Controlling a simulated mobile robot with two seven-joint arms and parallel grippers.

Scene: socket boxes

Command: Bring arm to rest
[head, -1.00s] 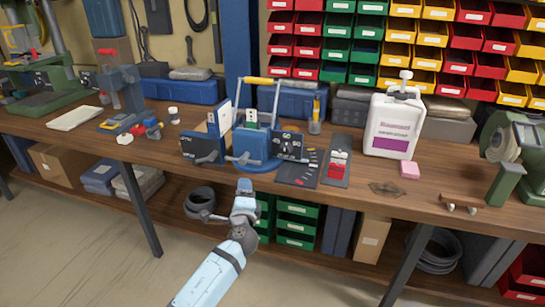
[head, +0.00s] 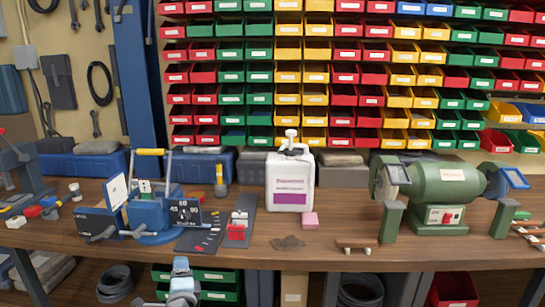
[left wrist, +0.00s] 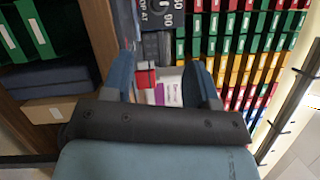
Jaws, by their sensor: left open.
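My left gripper (head: 180,266) shows at the bottom left of the head view, in front of the workbench (head: 330,253) edge and low. In the left wrist view its two blue fingers (left wrist: 161,78) stand apart with nothing held between them. Beyond the fingers, the red block (left wrist: 145,77) and the white jug (left wrist: 170,90) on the bench show through the gap. The jug (head: 290,180) also stands on the bench in the head view. My right gripper is not in view.
The blue socket box rig (head: 150,212) stands on the bench at left. A green bench grinder (head: 440,195) stands at right. Green drawers (head: 215,275) and a coiled hose (head: 115,284) sit on the shelf below.

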